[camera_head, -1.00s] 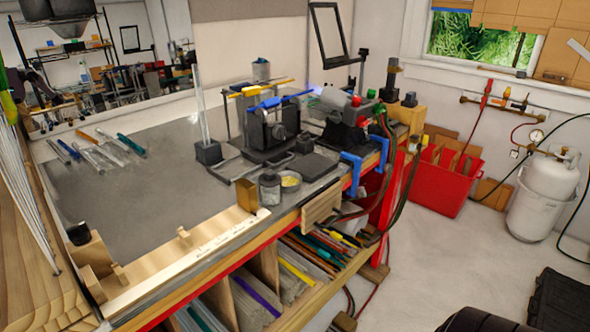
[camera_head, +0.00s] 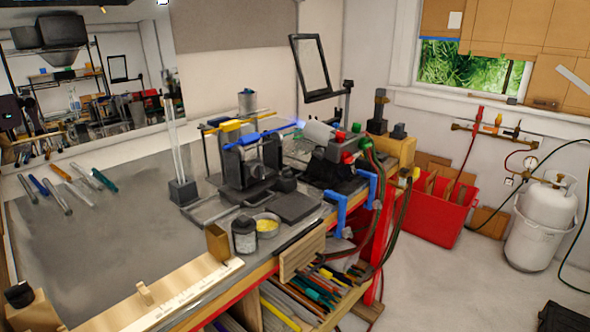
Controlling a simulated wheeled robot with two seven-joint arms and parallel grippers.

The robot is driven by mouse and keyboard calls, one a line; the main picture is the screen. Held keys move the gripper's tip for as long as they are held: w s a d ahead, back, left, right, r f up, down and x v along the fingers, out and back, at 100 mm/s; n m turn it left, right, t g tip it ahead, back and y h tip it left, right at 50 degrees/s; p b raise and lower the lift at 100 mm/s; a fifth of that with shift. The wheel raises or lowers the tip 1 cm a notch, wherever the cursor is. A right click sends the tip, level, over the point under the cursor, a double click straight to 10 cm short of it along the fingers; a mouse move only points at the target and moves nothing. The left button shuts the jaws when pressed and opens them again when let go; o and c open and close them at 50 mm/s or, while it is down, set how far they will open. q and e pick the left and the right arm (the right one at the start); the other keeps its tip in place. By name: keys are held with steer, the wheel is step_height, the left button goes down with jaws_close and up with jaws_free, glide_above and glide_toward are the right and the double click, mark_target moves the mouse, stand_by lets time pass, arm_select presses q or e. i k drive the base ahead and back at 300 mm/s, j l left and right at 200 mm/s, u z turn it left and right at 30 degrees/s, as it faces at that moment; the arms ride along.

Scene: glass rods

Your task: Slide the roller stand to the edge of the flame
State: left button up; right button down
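The roller stand (camera_head: 252,165) is a dark upright frame near the back of the grey bench, with a yellow rod and a blue rod (camera_head: 262,137) lying across its top. The torch (camera_head: 320,134), a grey cylinder with red and green knobs, stands just right of the stand. A faint blue-violet flame (camera_head: 299,123) shows at the torch's left end, close to the right end of the blue rod. Neither of my grippers is in view.
A wooden ruler rail (camera_head: 165,290) runs along the bench's front edge. A jar (camera_head: 244,235) and a dish of yellow material (camera_head: 266,225) stand before the stand. A clear tube (camera_head: 174,140) rises at its left. Glass rods lie at the back left. A red bin (camera_head: 436,205) and gas cylinder (camera_head: 541,225) stand right on the floor.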

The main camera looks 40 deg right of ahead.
mark_target(253, 193)
steer(key=i+l+z, duration=0.1)
steer(key=l, duration=0.25)
steer(key=i+l+z, duration=0.1)
steer(key=l, duration=0.25)
steer(key=i+l+z, duration=0.1)
steer(key=l, duration=0.25)
steer(key=i+l+z, duration=0.1)
steer(key=l, duration=0.25)
steer(key=i, duration=0.05)
